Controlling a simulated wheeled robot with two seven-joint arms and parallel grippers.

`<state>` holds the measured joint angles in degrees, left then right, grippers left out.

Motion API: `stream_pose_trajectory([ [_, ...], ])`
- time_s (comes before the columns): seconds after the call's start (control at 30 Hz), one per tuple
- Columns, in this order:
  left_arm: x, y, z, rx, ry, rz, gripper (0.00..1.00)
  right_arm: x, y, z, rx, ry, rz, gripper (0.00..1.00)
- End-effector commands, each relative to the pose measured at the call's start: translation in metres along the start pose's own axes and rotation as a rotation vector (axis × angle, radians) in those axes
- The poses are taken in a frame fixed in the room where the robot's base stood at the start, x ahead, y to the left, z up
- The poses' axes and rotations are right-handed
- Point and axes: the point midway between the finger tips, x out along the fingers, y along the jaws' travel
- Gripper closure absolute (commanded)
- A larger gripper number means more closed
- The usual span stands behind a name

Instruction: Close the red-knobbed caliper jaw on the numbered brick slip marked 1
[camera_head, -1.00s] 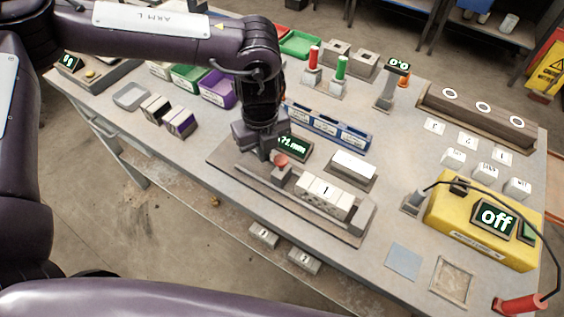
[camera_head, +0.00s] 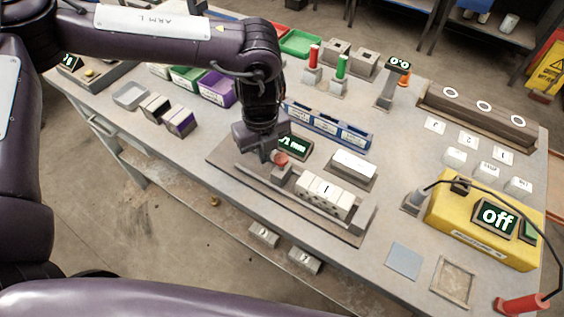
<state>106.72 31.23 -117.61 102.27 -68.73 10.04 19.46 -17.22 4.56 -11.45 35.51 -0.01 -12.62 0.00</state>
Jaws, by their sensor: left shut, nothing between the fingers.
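The caliper (camera_head: 236,165) is a long dark plate with a rail in the middle of the bench. Its sliding jaw carries a red knob (camera_head: 281,159). The brick slip marked 1 (camera_head: 325,196) lies between that jaw and the fixed end (camera_head: 362,213); a small gap seems to show on the knob side. My left gripper (camera_head: 274,157) is shut and empty, pointing down right beside the red knob on its left; I cannot tell whether it touches. The caliper's display (camera_head: 293,145) is partly hidden by the gripper. My right gripper is not in view.
A blue rack (camera_head: 328,126) and a white block on a dark stand (camera_head: 353,167) lie behind the caliper. A yellow box reading off (camera_head: 485,230) stands at right with a cable. Two bricks marked 2 and 3 (camera_head: 264,235) sit below the front edge.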

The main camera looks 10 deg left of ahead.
Motion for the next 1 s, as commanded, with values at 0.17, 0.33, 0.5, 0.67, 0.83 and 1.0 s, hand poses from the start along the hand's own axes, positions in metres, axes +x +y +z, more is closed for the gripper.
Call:
stream_pose_trajectory([
  [0.17, 0.011, 0.000, 0.000, -0.001, 0.001, 0.000, 1.00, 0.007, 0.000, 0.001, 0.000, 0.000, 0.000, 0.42],
  [0.33, 0.020, 0.000, 0.000, -0.002, 0.000, 0.001, 1.00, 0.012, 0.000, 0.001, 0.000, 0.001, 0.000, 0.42],
  [0.5, 0.027, 0.000, 0.000, -0.002, 0.001, 0.001, 1.00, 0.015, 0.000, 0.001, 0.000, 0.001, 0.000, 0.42],
  [0.67, 0.026, 0.000, 0.000, -0.001, -0.001, 0.000, 1.00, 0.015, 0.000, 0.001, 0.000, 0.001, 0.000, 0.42],
  [0.83, 0.026, 0.000, 0.000, -0.001, 0.000, 0.000, 1.00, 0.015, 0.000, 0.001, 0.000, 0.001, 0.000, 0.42],
  [1.0, 0.026, 0.000, 0.000, -0.001, 0.000, 0.000, 1.00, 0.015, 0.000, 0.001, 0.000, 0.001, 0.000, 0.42],
])
